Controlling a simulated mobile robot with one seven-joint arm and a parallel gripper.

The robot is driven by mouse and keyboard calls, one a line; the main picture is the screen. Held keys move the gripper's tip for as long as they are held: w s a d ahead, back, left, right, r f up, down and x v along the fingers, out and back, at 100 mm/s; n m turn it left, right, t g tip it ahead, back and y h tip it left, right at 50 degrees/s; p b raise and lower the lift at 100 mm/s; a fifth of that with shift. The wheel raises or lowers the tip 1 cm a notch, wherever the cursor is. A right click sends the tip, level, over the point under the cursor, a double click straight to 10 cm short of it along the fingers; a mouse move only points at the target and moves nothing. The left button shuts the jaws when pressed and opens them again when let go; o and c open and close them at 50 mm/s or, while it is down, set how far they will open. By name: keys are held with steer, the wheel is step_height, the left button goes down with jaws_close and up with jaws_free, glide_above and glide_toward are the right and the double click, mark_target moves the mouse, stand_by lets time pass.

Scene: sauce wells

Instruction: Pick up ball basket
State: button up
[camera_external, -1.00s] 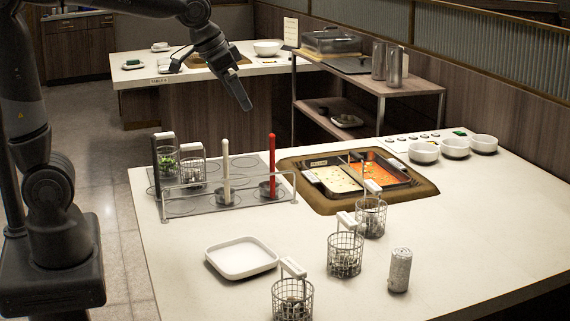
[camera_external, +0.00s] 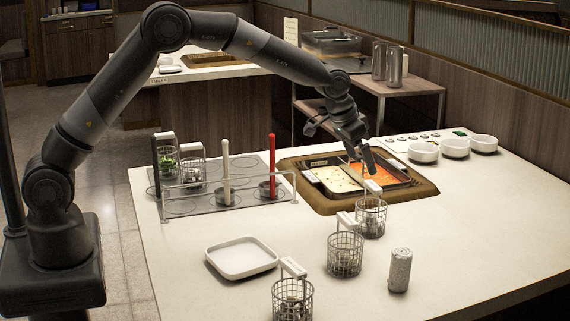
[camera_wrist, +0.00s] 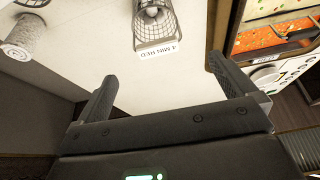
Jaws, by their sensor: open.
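Several wire baskets with white-topped handles stand on the counter. The one beside the sauce wells (camera_external: 371,218) is closest to my gripper. In the wrist view a basket (camera_wrist: 155,28) with a white label reading "4 MIN RED" lies ahead of the fingers; a pale round item shows inside, so it may be the ball basket. My gripper (camera_external: 368,160) is open and empty, above the orange sauce well and just behind that basket's handle. In the wrist view its fingers (camera_wrist: 160,73) are wide apart and touch nothing. Two more baskets stand nearer the front, the middle one (camera_external: 345,256) and the front one (camera_external: 292,301).
A grey cylinder (camera_external: 400,270) stands right of the middle basket. A white square dish (camera_external: 241,257) lies to the left. A rack with baskets and upright white and red handles (camera_external: 226,170) is behind it. White bowls (camera_external: 455,147) line the back right.

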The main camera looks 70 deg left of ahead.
mark_target(370, 191)
steer(key=x, duration=0.7)
steer(key=shift+w+f, duration=0.15)
steer(key=shift+w, duration=0.05)
steer(key=shift+s+d+f+x, duration=0.1)
steer(key=shift+s+x, duration=0.05)
steer(key=shift+x, duration=0.7)
steer(key=shift+s+d+f+x, duration=0.1)
steer(key=shift+s+x, duration=0.05)
steer(key=shift+x, duration=0.7)
steer(key=shift+s+d+x, duration=0.1)
steer(key=shift+s+x, duration=0.1)
steer(key=shift+x, duration=0.7)
steer(key=shift+c, duration=0.4)
steer(key=c, duration=1.5)
